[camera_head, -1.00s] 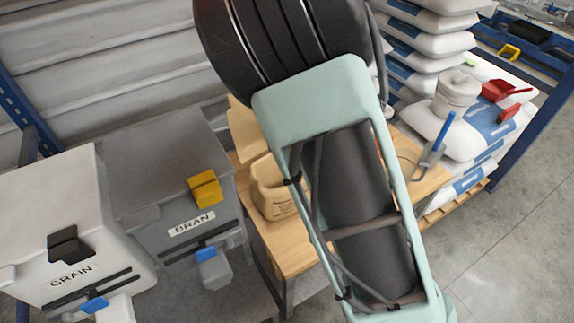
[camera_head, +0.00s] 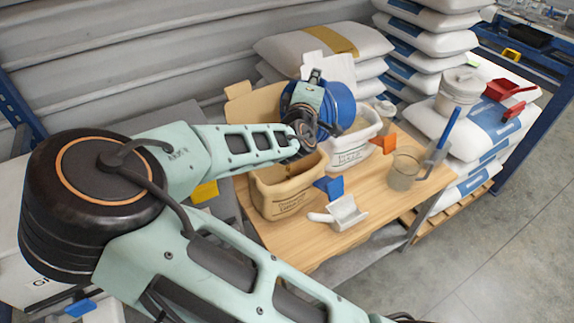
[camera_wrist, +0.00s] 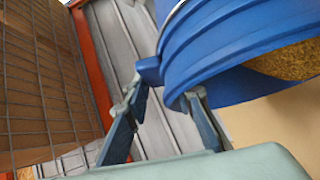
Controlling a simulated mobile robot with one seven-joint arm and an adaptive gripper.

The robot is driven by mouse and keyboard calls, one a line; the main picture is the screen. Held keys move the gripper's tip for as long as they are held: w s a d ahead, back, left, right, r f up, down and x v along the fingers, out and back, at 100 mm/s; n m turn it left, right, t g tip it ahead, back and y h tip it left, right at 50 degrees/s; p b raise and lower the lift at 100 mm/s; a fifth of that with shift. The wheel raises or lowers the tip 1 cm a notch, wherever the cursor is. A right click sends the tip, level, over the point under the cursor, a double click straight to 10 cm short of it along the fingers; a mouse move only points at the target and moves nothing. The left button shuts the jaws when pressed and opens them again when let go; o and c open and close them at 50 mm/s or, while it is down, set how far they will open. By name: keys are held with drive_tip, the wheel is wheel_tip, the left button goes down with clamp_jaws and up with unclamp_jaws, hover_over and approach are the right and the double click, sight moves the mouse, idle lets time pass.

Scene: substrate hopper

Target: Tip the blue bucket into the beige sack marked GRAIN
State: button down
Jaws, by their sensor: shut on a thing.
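The blue bucket (camera_head: 341,103) is at the back of the wooden table, partly hidden by my gripper (camera_head: 314,78). In the wrist view, my gripper (camera_wrist: 162,92) is shut on the bucket's rim, and the bucket (camera_wrist: 225,45) holds brown, grain-like material (camera_wrist: 292,60). I cannot tell how far it is tilted or whether it touches anything below. The open beige sack (camera_head: 285,196) stands at the table's front left, left of the bucket and nearer the camera. The print on it is too small to read. My wrist covers part of its back edge.
A white open sack (camera_head: 352,152) stands right of the beige one. A white scoop (camera_head: 344,214), blue and orange clips and a clear jar (camera_head: 404,170) are on the table (camera_head: 300,247). Stacked bags (camera_head: 425,42) stand behind right. The table's front right is clear.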

drive_tip(key=s+a+f+n+t+b, duration=0.1)
drive_tip(key=s+a+n+t+b, duration=0.2)
drive_tip(key=a+b, duration=0.3)
drive_tip(key=shift+s+f+n+t+b, duration=0.15)
drive_tip(key=shift+s+n+t+b, duration=0.15)
drive_tip(key=shift+s+b, duration=0.65)
drive_tip(key=shift+w+a, duration=0.1)
drive_tip(key=shift+f, duration=0.15)
idle(0.7)
drive_tip(key=shift+s+a+f+n+t+b, duration=0.1)
drive_tip(key=shift+s+a+n+t+b, duration=0.55)
drive_tip(key=shift+b, duration=1.05)
drive_tip(key=shift+a, duration=0.25)
drive_tip(key=shift+d+g, duration=0.1)
drive_tip(key=shift+g, duration=0.15)
